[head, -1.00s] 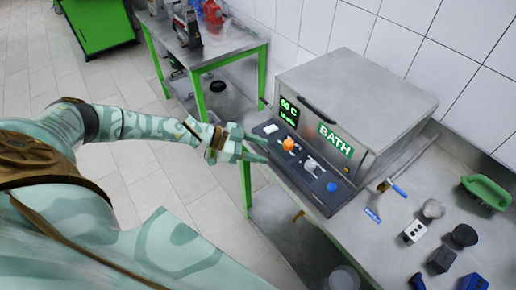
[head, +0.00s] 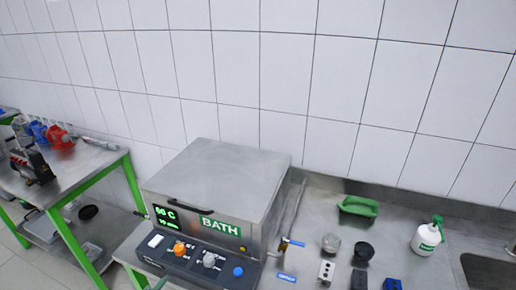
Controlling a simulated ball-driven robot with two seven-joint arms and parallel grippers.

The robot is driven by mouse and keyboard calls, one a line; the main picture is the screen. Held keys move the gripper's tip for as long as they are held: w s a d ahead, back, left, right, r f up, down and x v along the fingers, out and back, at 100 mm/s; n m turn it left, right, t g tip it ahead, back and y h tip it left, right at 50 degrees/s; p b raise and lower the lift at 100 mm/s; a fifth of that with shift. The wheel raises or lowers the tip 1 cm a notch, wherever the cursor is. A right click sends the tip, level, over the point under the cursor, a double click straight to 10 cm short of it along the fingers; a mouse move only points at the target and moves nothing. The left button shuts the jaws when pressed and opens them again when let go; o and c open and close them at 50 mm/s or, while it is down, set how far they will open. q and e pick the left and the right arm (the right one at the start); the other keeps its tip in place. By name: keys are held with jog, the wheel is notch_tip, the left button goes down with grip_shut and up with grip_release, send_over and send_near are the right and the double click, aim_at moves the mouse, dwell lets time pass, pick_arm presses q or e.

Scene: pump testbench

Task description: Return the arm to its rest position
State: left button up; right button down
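The bath unit (head: 216,185) stands on the steel bench with its lid shut. Its display (head: 166,216) shows green digits reading 60 C, with a smaller line below. The sloped front panel has a white switch (head: 155,241), an orange knob (head: 179,249), a grey knob (head: 209,260) and a blue button (head: 238,272). Only a small pale green piece, seemingly the tip of my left gripper (head: 159,284), shows at the bottom edge by the panel's lower left. Its fingers are cut off, so their opening is hidden. My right gripper is out of view.
A sink (head: 488,272) is at far right. Another bench (head: 75,170) stands left, across a gap.

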pick_arm(q)
jog(key=s+a+n+g+y, duration=0.1)
jog(key=s+a+g+y, duration=0.35)
jog(key=s+a, duration=0.55)
jog(key=s+d+f+g+h+b, duration=0.1)
jog(key=s+f+b, duration=0.1)
jog(key=f, duration=0.9)
jog(key=s+d+f+n+g+h+b, duration=0.1)
jog(key=s+f+b, duration=0.1)
jog(key=f, duration=1)
jog(key=s+d+f+g+h+b, duration=0.1)
jog(key=s+d+f+b, duration=0.1)
jog(key=f, duration=0.9)
jog(key=s+f+n+g+h+b, duration=0.1)
jog(key=s+f+n+g+b, duration=0.1)
jog(key=s+f, duration=1.6)
jog(key=shift+s+a+n+g+b, duration=0.35)
jog(key=shift+g+b, duration=0.3)
jog(key=shift+b, duration=0.25)
